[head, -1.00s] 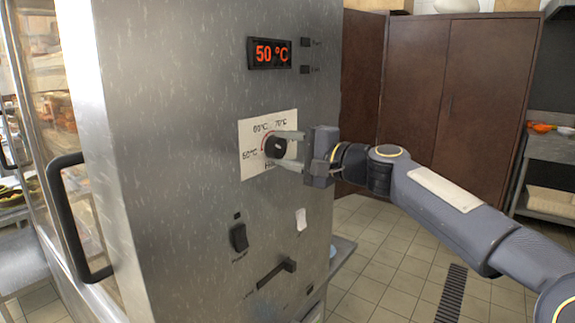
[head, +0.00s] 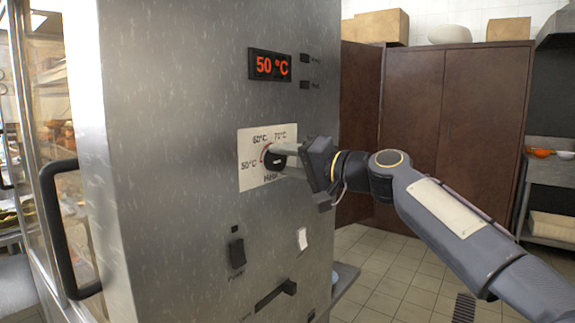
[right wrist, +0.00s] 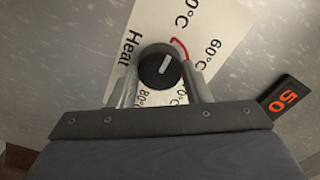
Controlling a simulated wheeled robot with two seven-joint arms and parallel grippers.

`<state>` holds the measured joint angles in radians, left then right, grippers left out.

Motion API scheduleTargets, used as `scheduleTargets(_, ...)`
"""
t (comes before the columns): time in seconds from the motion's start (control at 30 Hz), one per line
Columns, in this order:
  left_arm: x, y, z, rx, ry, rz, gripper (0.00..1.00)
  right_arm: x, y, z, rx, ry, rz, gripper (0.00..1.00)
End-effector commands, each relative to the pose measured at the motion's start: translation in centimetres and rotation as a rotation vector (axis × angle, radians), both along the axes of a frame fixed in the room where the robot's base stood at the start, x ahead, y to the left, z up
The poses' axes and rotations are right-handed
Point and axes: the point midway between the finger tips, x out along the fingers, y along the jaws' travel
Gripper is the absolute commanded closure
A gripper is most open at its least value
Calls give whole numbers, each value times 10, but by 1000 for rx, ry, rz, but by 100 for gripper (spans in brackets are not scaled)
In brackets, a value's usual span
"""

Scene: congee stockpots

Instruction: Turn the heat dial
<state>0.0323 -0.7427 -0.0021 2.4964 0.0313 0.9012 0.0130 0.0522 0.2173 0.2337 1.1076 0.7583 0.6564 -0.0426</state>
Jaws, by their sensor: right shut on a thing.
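The heat dial (head: 272,156) is a round black knob on a white scale plate (head: 252,177) on the steel cabinet's front. In the right wrist view the dial (right wrist: 160,66) has a pale pointer mark, and the plate (right wrist: 150,20) shows a red arc and temperature marks. My right gripper (head: 283,158) is at the dial, its fingers on either side of the knob. In the right wrist view my right gripper (right wrist: 160,80) is shut on the dial. The red display (head: 270,65) reads 50 °C. My left gripper is not in view.
Below the dial are a black switch (head: 237,253), a white switch (head: 302,239) and a black slot with a lever (head: 275,296). A black door handle (head: 65,230) sticks out at the left. Brown cupboards (head: 455,120) stand behind; tiled floor lies open at right.

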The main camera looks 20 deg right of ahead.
Motion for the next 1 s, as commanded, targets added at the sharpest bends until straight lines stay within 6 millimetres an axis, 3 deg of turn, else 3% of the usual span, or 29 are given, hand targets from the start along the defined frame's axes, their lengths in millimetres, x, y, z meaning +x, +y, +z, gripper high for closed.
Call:
scheduleTargets(0.37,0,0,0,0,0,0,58,0,0,-2,-10,-2,1,79)
scheduleTargets(0.4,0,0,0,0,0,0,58,0,0,-2,-10,-2,1,55)
scheduleTargets(0.57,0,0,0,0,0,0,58,0,0,-1,-7,-2,1,35)
scheduleTargets(0.87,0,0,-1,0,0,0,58,-1,-1,0,-5,-3,-1,35)
scheduleTargets(1.0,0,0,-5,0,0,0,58,-13,-12,-1,-5,-4,-4,35)
